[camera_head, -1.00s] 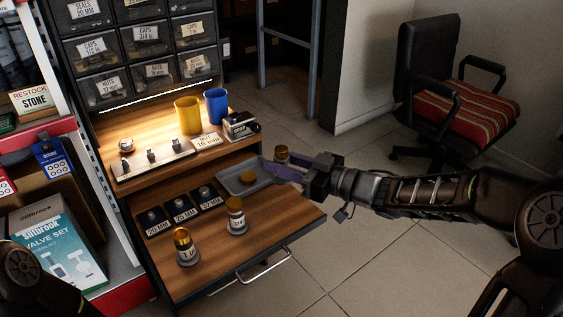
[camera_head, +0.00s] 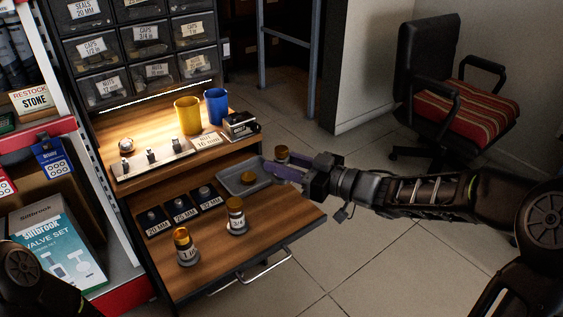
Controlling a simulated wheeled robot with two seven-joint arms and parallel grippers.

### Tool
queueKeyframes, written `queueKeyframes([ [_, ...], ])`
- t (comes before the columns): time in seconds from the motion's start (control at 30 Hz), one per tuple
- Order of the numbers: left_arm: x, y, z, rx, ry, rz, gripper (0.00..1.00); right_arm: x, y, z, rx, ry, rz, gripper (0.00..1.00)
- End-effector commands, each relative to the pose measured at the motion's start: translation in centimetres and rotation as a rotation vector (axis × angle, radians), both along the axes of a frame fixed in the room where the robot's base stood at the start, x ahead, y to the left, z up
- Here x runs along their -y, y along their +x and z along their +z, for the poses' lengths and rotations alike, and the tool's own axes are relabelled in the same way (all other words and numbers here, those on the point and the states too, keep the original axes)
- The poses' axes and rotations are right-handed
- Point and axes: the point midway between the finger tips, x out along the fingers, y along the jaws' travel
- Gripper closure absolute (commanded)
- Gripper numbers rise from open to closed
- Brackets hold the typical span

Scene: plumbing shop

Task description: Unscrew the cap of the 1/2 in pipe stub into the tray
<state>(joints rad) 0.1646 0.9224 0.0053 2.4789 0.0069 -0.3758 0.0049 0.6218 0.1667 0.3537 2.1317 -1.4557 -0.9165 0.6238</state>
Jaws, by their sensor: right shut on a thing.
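My right gripper (camera_head: 283,170) reaches in from the right, at the right edge of the drawer. It is shut on a brass-capped piece (camera_head: 282,153), whose top shows just above the fingers. The fingers hide its lower part, and no size label shows on it. The grey tray (camera_head: 232,187) lies just left of the fingers, with a brass cap (camera_head: 248,178) in it. My left gripper is out of view.
Black labelled pads with small fittings (camera_head: 180,210) lie left of the tray. A yellow cup (camera_head: 188,115), a blue cup (camera_head: 216,106) and a dark boxy device (camera_head: 240,124) stand on the shelf above. Bare wood lies at the drawer's front right. An office chair (camera_head: 440,90) stands behind my right arm.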

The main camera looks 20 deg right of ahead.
Motion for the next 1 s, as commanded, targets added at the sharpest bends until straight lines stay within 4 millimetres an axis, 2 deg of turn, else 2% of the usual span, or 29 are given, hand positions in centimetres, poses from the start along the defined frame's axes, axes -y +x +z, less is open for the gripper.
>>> queueKeyframes([
  [0.23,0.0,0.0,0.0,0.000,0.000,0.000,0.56,0.2,0.2,0.3,0.004,0.000,-0.012,1.00],
  [0.47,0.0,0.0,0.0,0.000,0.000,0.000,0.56,1.9,1.3,0.3,0.002,0.002,-0.141,1.00],
  [0.73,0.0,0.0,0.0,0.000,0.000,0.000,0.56,4.1,1.9,-1.5,0.000,0.001,-0.340,1.00],
  [1.0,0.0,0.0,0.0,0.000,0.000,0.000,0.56,5.0,1.5,-3.5,0.001,0.001,-0.456,1.00],
])
